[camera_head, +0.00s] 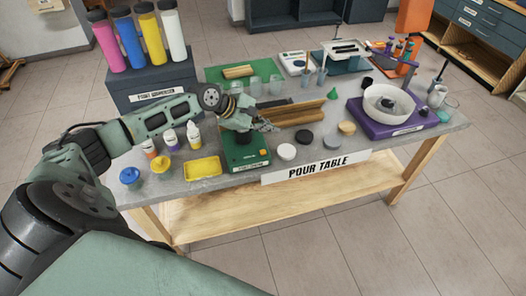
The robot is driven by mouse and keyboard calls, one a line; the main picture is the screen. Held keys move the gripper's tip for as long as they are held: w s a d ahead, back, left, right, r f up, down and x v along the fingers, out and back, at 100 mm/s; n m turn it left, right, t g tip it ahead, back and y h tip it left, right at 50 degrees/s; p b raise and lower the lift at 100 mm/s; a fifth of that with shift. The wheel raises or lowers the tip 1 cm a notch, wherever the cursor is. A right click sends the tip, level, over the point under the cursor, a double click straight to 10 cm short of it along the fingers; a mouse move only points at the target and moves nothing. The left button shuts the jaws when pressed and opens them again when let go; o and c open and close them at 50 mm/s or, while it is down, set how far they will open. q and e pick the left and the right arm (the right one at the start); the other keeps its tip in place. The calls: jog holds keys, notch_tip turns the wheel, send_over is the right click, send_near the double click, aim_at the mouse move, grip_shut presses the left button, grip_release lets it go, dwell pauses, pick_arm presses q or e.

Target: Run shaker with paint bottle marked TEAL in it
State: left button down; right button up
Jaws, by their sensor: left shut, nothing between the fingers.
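My left gripper (270,127) is shut and empty over the machine's back right part. The gripper and wrist hide part of the machine's top, where a dark round part (243,138) shows. Small paint bottles (171,138) (193,134) stand left of the machine. I cannot read TEAL on any bottle. My right gripper is not in view.
Wooden troughs (292,117), pucks (286,152) and a purple turntable (388,124) are to the right. Tall bottles (129,42) stand on a dark box behind.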

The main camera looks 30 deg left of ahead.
pick_arm(q)
jog(key=b, duration=0.8)
send_over(263, 152)
jog(key=d, duration=0.2)
jog(key=f, duration=0.7)
jog(key=shift+s+a, duration=0.15)
jog(key=shift+s, duration=0.05)
jog(key=shift+f+p, duration=0.3)
jog(key=shift+f, duration=0.65)
jog(key=shift+f, duration=0.1)
jog(key=shift+f, duration=0.25)
